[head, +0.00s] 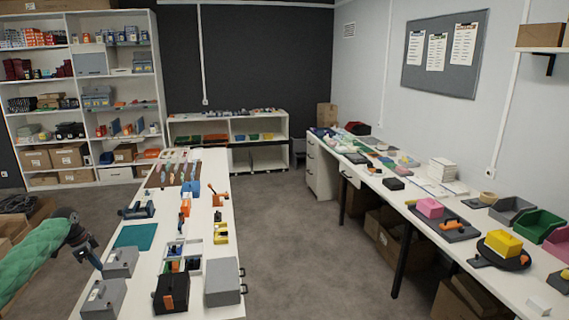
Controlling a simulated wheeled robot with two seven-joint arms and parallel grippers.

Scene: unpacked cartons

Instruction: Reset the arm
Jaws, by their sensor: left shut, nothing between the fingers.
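My left arm comes in from the left in a green sleeve. Its dark gripper (92,256) is shut and empty, at the left edge of the white middle table (205,235). It is close to the grey boxes on the table's near left side. I cannot tell whether it is over the table or just beside it. My right gripper is not in view.
The middle table holds grey boxes (121,262), a black case (171,291), a grey case (223,282) and a teal mat (136,237). A long bench (420,190) with bins runs along the right wall. Open carpet (300,250) lies between. Shelves (85,90) stand behind.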

